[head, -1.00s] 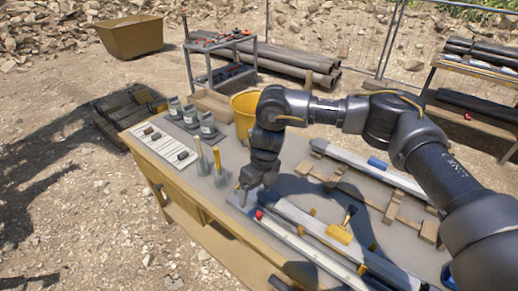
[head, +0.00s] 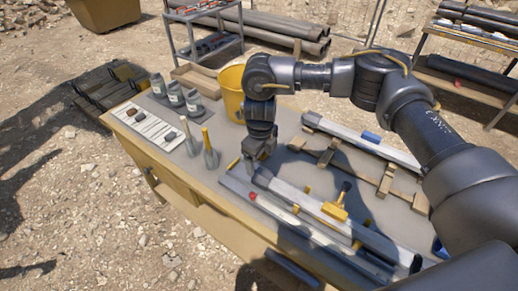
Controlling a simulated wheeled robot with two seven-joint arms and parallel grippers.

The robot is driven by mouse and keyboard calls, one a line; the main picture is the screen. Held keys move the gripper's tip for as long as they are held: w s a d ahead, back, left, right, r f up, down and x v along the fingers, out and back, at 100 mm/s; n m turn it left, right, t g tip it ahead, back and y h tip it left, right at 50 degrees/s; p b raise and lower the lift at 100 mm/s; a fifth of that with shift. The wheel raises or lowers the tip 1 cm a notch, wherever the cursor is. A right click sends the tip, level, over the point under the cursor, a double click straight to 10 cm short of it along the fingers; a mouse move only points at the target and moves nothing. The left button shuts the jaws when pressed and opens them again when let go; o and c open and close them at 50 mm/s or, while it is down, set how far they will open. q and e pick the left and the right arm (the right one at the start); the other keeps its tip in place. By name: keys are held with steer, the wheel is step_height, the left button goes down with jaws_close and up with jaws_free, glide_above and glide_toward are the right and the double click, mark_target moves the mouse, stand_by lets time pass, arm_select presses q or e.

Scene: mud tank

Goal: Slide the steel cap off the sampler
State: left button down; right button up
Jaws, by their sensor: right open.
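The sampler (head: 300,203) appears to be the long grey tube lying along the front half of the bench. Its near-right end (head: 413,263) is dark and open-looking. My right gripper (head: 247,172) points down at the tube's far-left end, with its jaws open. The fingers and wrist cover that end, so I cannot make out the steel cap or tell whether the fingers touch it. My left gripper is not in view.
A pale rail with a red knob (head: 252,196) lies in front of the tube. A yellow bucket (head: 232,92), several grey bottles (head: 175,94) and two upright trowel-like tools (head: 208,150) stand nearby. A wooden rack (head: 345,160) lies behind.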

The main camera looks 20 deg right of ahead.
mark_target(260, 172)
step_height(260, 172, down, 7)
steer(key=shift+r+p, duration=0.1)
steer(key=shift+p, duration=0.6)
steer(key=c, duration=1.4)
